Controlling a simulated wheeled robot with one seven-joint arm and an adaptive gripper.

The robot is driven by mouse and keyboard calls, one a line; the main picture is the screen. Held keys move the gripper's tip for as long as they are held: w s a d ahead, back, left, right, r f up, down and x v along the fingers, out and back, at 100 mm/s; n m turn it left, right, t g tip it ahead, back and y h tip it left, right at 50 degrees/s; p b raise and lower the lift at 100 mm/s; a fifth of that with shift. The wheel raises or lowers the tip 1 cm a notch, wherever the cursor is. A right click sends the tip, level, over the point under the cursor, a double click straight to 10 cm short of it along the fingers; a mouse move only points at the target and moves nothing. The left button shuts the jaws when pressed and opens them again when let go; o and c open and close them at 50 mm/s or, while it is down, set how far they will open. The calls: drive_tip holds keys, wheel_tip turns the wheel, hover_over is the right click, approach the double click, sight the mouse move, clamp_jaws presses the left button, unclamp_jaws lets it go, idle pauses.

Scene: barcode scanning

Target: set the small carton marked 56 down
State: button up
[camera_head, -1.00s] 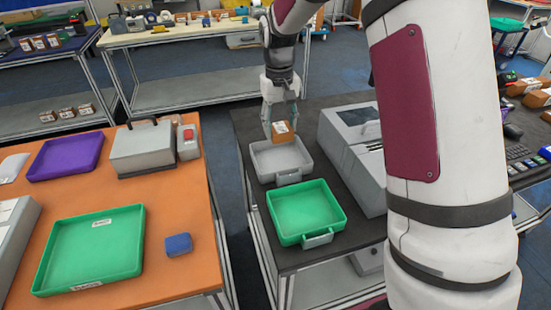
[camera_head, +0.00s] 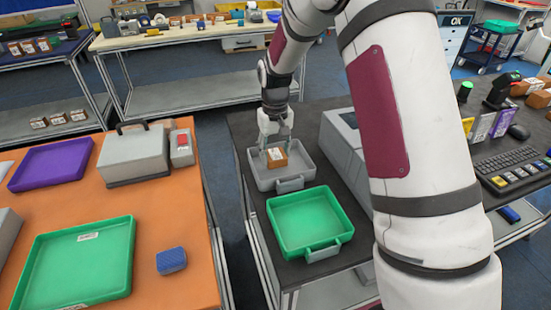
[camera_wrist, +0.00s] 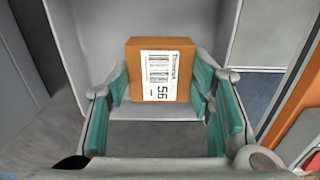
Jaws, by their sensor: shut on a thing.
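The small carton (camera_head: 277,158) is brown with a white barcode label. The label reads 56 in the wrist view (camera_wrist: 160,78). My gripper (camera_head: 276,150) points down over the grey tray (camera_head: 262,183) and is shut on the carton, one finger on each side. In the wrist view my gripper's teal finger pads (camera_wrist: 160,95) flank the carton. The carton is inside the outline of the grey tray, low down. I cannot tell whether its underside touches the tray floor.
A green tray (camera_head: 308,222) stands in front of the grey tray on the dark table. A grey machine (camera_head: 345,150) is close on the right. The orange table (camera_head: 185,215) at left carries a purple tray (camera_head: 50,165), a larger green tray (camera_head: 80,262) and a blue box (camera_head: 171,260).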

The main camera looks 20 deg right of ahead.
sight(275, 154)
drive_tip(key=shift+f, duration=1.4)
drive_tip(key=o, duration=1.3)
drive_tip(key=shift+f, duration=0.15)
